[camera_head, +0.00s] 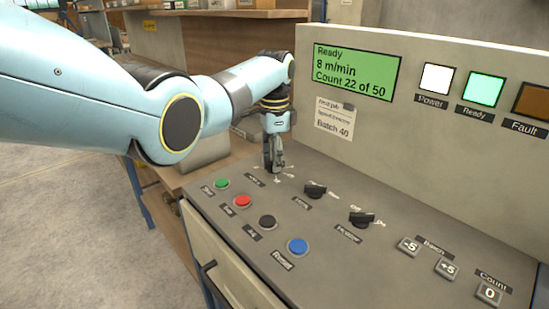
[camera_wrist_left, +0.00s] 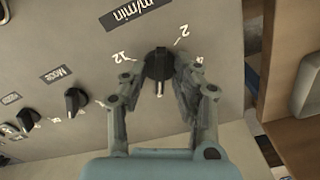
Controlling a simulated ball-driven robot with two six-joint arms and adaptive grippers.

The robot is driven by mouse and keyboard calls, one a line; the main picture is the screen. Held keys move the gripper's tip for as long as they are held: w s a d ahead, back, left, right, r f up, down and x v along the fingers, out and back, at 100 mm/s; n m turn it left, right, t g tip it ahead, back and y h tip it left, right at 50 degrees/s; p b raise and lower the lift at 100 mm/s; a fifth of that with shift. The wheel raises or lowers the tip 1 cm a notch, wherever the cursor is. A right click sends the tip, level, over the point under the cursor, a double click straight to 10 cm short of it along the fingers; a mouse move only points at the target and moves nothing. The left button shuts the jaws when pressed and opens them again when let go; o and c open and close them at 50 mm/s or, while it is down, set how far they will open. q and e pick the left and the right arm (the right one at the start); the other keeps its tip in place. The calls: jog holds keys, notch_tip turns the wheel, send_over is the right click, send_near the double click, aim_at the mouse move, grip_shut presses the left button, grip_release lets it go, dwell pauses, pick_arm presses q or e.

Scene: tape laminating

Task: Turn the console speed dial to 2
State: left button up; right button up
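The speed dial (camera_wrist_left: 158,66) is a black knob on the grey console, marked 12 and 2, with an "m/min" label near it in the left wrist view. Its white pointer line points down in that view, away from the 12 and the 2. My left gripper (camera_head: 275,170) reaches down to the dial at the console's far left corner. In the left wrist view my left gripper (camera_wrist_left: 160,74) has its fingers apart, one on each side of the knob. In the head view the gripper hides the dial. The green display (camera_head: 352,72) reads Ready, 8 m/min, Count 22 of 50. My right gripper is out of view.
Two other black knobs (camera_head: 315,190) (camera_head: 361,219) sit right of the dial. Green, red, black and blue buttons (camera_head: 298,246) line the console's front left. Grey Batch and Count keys (camera_head: 447,268) are at the right. A wooden shelf (camera_head: 215,50) stands behind.

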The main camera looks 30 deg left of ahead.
pick_arm(q)
jog(key=c, duration=0.4)
grip_shut()
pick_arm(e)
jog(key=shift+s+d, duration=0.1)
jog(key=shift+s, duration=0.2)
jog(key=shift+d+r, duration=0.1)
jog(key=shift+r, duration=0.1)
